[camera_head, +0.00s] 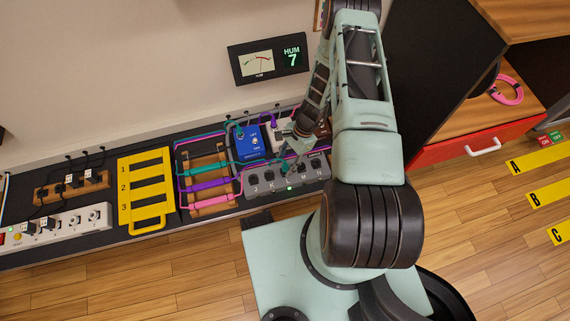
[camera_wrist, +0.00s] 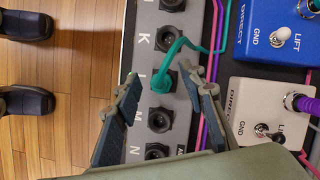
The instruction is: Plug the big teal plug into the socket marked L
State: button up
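The teal plug (camera_wrist: 161,82) stands in the socket marked L on the grey socket panel (camera_wrist: 128,155) in the wrist view. Its teal cable (camera_wrist: 222,28) bends away to the upper right. A small green light shows beside the L. My gripper (camera_wrist: 160,78) is open, with one finger on each side of the plug and visible gaps to both. In the head view my gripper (camera_head: 289,155) is over the grey panel (camera_head: 262,200), and the arm partly hides that area. How deep the plug sits is hard to tell.
Sockets K (camera_wrist: 168,38) and M (camera_wrist: 159,120) look empty. A blue box (camera_head: 249,141) and a white box (camera_wrist: 265,105) stand behind the panel. A cable rack (camera_head: 208,168) and yellow frame (camera_head: 145,188) lie left. The wall meter (camera_head: 268,61) reads HUM 7.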

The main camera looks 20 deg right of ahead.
jog(key=v, duration=1.1)
jog(key=shift+r, duration=0.15)
